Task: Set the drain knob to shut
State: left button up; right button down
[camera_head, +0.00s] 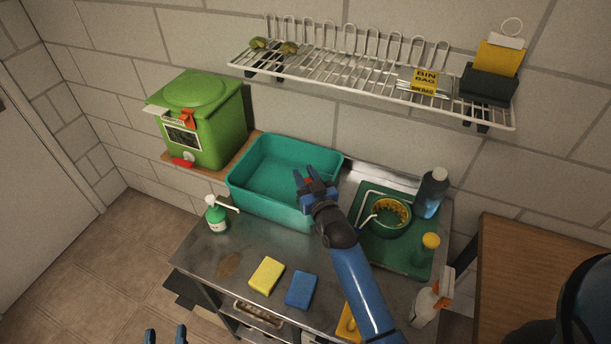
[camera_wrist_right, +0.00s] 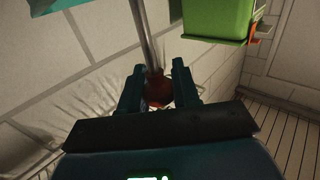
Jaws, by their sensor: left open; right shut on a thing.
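The drain knob (camera_wrist_right: 155,88) is red and sits at the end of a grey metal rod or pipe in the right wrist view. My right gripper (camera_wrist_right: 157,85) has its two fingers on either side of the knob and is shut on it. In the head view my right gripper (camera_head: 311,182) is at the right edge of the teal basin (camera_head: 243,193), with a bit of red between its fingers. The knob's setting cannot be told, as the fingers hide most of it. My left gripper (camera_head: 166,335) is open and empty at the bottom left edge, away from the basin.
A green bin (camera_head: 220,123) stands behind left. A soap bottle (camera_head: 215,215), yellow sponge (camera_head: 267,274) and blue sponge (camera_head: 301,290) are on the steel counter. A green tray (camera_head: 407,259) with a bowl is to the right. A wire rack (camera_head: 340,76) hangs above.

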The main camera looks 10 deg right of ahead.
jog(key=shift+f, duration=0.15)
notch_tip(320, 180, down, 4)
jog(key=b, duration=0.4)
jog(key=c, duration=0.9)
grip_release()
jog(key=shift+o, duration=0.2)
jog(key=shift+s, duration=0.1)
jog(key=s+d+b, duration=0.2)
jog(key=s, duration=0.8)
jog(key=shift+s, duration=0.2)
